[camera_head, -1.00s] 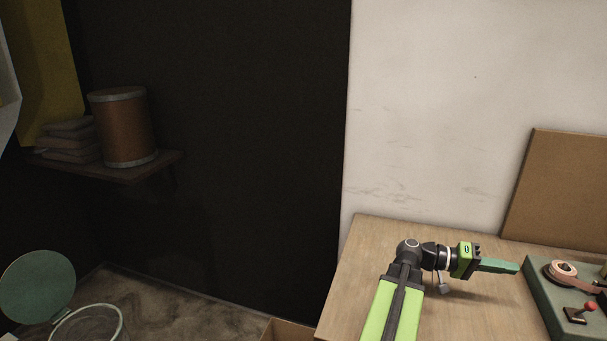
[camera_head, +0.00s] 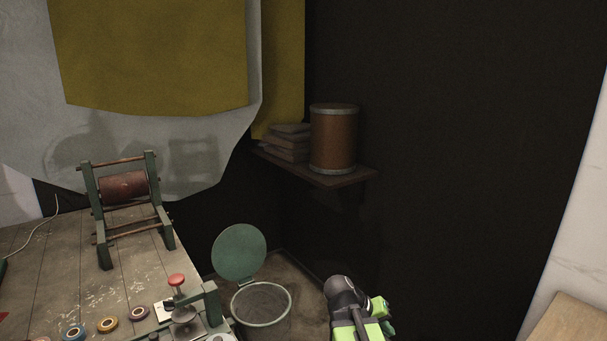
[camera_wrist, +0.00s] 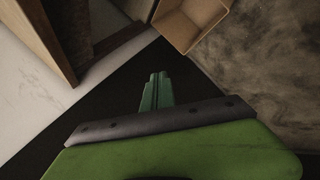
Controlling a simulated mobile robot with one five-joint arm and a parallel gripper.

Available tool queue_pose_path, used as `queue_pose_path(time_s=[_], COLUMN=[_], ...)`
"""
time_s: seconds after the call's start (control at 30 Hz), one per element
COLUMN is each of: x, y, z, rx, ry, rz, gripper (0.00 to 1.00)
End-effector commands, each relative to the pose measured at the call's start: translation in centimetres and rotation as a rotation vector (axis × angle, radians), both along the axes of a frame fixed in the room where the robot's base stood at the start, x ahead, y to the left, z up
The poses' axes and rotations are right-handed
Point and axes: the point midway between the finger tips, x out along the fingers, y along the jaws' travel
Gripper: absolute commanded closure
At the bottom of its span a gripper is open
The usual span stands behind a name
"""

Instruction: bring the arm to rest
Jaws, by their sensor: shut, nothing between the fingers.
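My arm shows at the bottom right of the middle in the head view, with its black joint and green links cut off by the lower edge. My gripper (camera_wrist: 156,92) is in the wrist view, its green fingers together with nothing between them. It points over dark floor and touches nothing that I can see. In the head view the fingers are mostly hidden behind the arm.
A bin (camera_head: 261,304) with a raised green lid stands left of my arm. A worktable (camera_head: 45,265) with a reel stand (camera_head: 104,230) is at left. Another table (camera_head: 572,325) is at lower right. An open box (camera_wrist: 188,24) lies beyond my fingers.

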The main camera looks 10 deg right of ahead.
Motion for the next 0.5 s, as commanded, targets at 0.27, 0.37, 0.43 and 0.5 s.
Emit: queue_pose_path(time_s=[0.27, 0.37, 0.43, 0.5], x=[0.6, -0.2, -0.7, -0.8], y=[15.3, 19.3, 22.0, 22.2], z=[-4.5, -5.4, -5.6, -2.8], rx=[0.392, 0.569, 0.689, 0.7], ry=[0.058, 0.083, 0.101, 0.119], rz=[0.194, 0.237, 0.282, 0.315], gripper=[1.0, 1.0, 1.0, 1.0])
